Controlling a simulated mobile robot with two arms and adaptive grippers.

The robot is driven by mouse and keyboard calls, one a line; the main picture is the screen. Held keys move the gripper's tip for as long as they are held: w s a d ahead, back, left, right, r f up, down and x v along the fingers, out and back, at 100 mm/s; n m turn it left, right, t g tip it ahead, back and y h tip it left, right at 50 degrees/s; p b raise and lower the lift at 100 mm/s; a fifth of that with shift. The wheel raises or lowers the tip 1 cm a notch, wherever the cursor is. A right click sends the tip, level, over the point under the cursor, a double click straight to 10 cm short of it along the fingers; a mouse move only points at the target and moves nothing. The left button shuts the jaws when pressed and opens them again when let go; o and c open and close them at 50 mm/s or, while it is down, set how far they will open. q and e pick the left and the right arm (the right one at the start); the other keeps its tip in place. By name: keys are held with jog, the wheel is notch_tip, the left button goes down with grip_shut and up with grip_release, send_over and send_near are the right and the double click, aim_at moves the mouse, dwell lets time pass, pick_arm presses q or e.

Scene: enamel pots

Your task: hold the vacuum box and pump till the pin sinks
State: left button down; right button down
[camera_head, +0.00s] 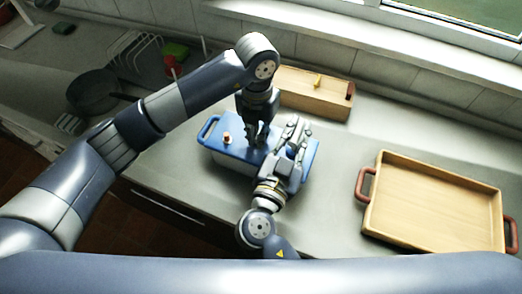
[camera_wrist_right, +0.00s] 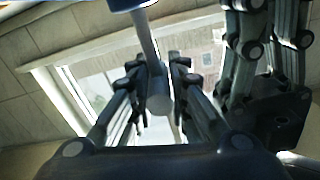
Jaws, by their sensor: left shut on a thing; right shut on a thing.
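The vacuum box (camera_head: 241,150) stands on the counter, with a blue lid, a pale body and a blue loop handle at its left end. A small reddish pin (camera_head: 227,138) stands up from the lid near that end. My left gripper (camera_head: 258,138) points down at the middle of the lid, shut; its grip point is hidden. My right gripper (camera_head: 297,135) lies over the right part of the lid. In the right wrist view its fingers close around a grey pump handle (camera_wrist_right: 158,100) on a rod; my left gripper (camera_wrist_right: 260,60) shows beside it.
A long wooden box (camera_head: 312,102) with a small yellow piece on it stands behind, by the wall. A wooden tray (camera_head: 430,205) with red handles lies to the right. A dark pan (camera_head: 95,90) and a dish rack (camera_head: 140,55) are at left. Counter between box and tray is clear.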

aim_at(293, 154)
jog(key=shift+d+f, duration=0.1)
jog(key=shift+f, duration=2.3)
jog(key=shift+r, duration=2.5)
jog(key=shift+f, duration=2.5)
jog(key=c, duration=0.7)
grip_release()
